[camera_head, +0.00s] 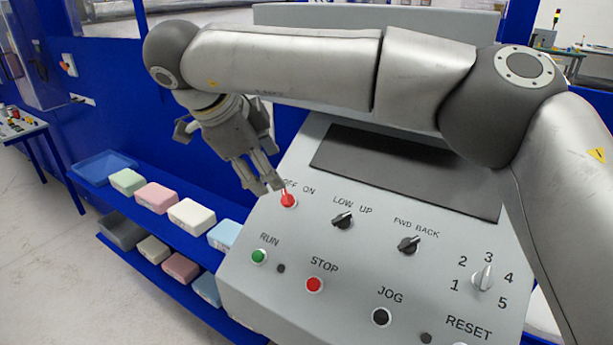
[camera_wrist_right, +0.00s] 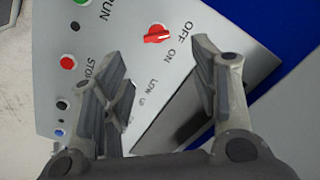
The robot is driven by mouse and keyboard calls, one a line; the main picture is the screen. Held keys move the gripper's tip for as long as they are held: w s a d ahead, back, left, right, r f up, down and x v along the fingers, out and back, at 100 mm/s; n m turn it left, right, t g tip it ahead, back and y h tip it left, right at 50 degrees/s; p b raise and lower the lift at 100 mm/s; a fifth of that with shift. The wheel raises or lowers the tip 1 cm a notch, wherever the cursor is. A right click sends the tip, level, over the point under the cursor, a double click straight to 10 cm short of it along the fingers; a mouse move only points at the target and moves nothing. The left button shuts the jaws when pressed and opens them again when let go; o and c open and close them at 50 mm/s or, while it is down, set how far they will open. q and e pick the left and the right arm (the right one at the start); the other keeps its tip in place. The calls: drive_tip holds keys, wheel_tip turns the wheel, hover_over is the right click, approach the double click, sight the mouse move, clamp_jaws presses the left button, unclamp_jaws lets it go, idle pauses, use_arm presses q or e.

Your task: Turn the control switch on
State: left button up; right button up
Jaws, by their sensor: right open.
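The control switch (camera_head: 288,200) is a red rotary knob on the grey sloped panel (camera_head: 330,262), at the panel's upper left, under the OFF and ON labels. It also shows in the right wrist view (camera_wrist_right: 158,34), beyond the fingers, with its pointer nearer the OFF label than I can judge exactly. My right gripper (camera_head: 263,187) hangs just above and beside the switch in the head view. In the wrist view its two fingers (camera_wrist_right: 163,70) are wide apart with nothing between them, and the knob is apart from them. My left gripper is not in view.
Other panel controls are close by: a LOW/UP knob (camera_head: 342,220), a FWD/BACK knob (camera_head: 409,245), a green RUN button (camera_head: 259,256) and a red STOP button (camera_head: 314,284). Blue shelves (camera_head: 150,220) with coloured foam blocks stand left of the panel.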

sight(283, 197)
drive_tip(key=p+x, duration=0.2)
drive_tip(key=x, duration=0.5)
drive_tip(key=shift+s+f, duration=0.1)
drive_tip(key=shift+f, duration=0.15)
drive_tip(key=shift+p+x, duration=0.45)
drive_tip(key=shift+x, duration=0.6)
drive_tip(key=shift+a+f, duration=0.1)
drive_tip(key=c, duration=1.1)
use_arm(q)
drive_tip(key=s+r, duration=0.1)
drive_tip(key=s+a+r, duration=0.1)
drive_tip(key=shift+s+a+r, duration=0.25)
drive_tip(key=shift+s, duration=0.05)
use_arm(e)
drive_tip(key=shift+a+f, duration=0.1)
drive_tip(key=shift+f, duration=0.05)
drive_tip(key=shift+c, duration=0.5)
